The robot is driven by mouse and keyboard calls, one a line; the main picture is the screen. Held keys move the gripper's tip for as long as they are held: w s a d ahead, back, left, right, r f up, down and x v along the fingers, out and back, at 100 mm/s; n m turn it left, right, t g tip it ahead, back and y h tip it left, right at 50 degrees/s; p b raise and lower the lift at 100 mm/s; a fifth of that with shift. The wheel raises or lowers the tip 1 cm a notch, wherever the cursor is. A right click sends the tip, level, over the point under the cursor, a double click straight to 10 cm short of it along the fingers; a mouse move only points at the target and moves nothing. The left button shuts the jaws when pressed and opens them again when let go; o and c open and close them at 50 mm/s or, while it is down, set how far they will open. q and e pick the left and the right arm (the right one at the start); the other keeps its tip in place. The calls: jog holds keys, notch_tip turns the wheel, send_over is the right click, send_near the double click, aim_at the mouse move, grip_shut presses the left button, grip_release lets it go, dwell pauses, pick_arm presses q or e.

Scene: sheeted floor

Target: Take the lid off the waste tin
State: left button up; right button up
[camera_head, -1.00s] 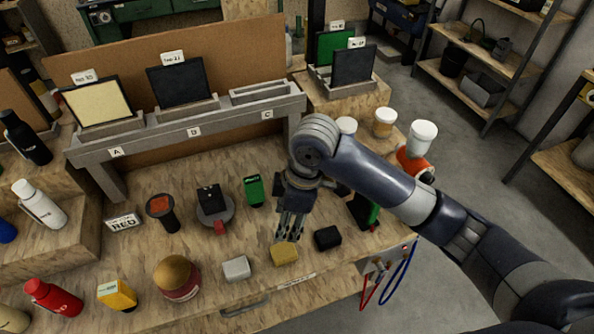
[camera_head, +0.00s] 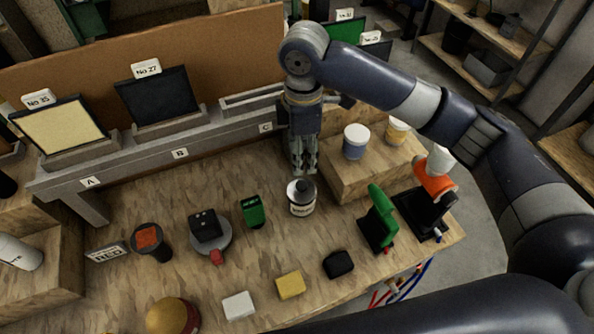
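A small pale tin (camera_head: 302,204) with a dark top and a label too small to read stands upright on the wooden bench. A round red tin with a domed brass-coloured lid (camera_head: 172,315) stands at the front left, cut by the lower picture edge. I cannot read which is the waste tin. My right gripper (camera_head: 304,171) points down just above and behind the pale tin in the picture. Its fingers look close together; their gap and any contact with the tin are unclear. My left gripper is not in view.
A green-handled tool on a black stand (camera_head: 380,215) and an orange-and-black device (camera_head: 430,200) stand right of the tin. A wooden step (camera_head: 365,180) bears tubs. White, yellow (camera_head: 290,286) and black blocks lie in front.

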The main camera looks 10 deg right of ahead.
aim_at(303, 184)
jog(key=shift+s+f+p, duration=0.2)
jog(key=shift+f+p, duration=0.1)
jog(key=shift+f, duration=0.75)
jog(key=f, duration=0.2)
jog(key=shift+s+f, duration=0.3)
jog(key=shift+s, duration=0.1)
jog(key=shift+w+f+p, duration=0.1)
jog(key=shift+f+p, duration=0.25)
jog(key=shift+p, duration=0.1)
notch_tip(303, 184, down, 5)
jog(key=shift+d+r+p, duration=0.1)
jog(key=shift+p, duration=0.85)
jog(key=shift+w, duration=0.1)
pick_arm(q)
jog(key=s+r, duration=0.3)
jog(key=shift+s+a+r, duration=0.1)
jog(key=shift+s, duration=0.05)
pick_arm(e)
jog(key=c, duration=1)
